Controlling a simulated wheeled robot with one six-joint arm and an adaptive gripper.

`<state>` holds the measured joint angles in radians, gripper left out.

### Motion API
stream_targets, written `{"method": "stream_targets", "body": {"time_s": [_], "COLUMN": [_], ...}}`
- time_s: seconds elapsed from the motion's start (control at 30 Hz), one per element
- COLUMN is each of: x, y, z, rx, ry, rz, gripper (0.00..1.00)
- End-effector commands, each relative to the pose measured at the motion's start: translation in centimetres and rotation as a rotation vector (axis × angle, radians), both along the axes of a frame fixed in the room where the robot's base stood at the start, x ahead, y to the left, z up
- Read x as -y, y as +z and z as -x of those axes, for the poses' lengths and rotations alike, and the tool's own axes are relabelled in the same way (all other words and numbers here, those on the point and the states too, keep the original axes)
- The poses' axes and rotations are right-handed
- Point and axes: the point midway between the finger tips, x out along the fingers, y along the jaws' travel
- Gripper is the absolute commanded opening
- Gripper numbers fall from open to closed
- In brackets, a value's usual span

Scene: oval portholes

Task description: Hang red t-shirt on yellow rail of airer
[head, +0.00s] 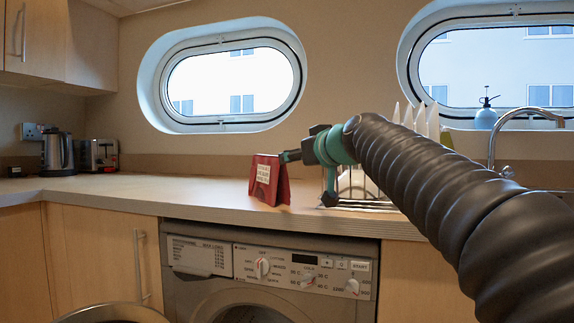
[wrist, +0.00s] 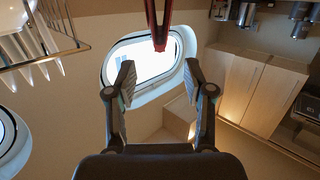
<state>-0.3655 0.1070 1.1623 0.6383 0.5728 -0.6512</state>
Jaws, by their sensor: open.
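A red folded piece (head: 270,180) with a white printed label stands like a tent on the worktop; it looks more like a stiff sign than a t-shirt. In the wrist view the red piece (wrist: 159,25) shows edge-on as a narrow V at the top, apart from the fingers. My gripper (head: 287,157) is close to its upper right side in the head view. In the wrist view my gripper (wrist: 158,75) is open, with nothing between its fingers. No red t-shirt, airer or yellow rail can be made out in either view.
A wire dish rack (head: 365,205) with white plates stands right of the red piece, partly behind my arm. The kettle (head: 57,150) and toaster (head: 98,155) are at the far left. The worktop (head: 160,192) between is clear. A washing machine (head: 270,268) is below.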

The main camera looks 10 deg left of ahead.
Motion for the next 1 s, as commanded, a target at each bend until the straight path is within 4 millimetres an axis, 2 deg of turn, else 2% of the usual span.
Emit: {"method": "stream_targets", "body": {"time_s": [0.1,0.3,0.73,0.87,0.97,1.0], "x": [1.5,2.9,3.7,6.0,9.2,10.8], "y": [0.3,0.8,0.5,-2.0,-6.1,-8.1], "z": [1.8,3.5,4.2,5.5,7.6,8.7], "rx": [0.002,0.001,-0.008,-0.071,-0.167,-0.212], "ry": [-0.001,0.0,-0.005,-0.043,-0.102,-0.132], "rz": [-0.001,0.0,0.004,0.032,0.069,0.084], "gripper": [0.53,0.53,0.53,0.53,0.53,0.53]}}
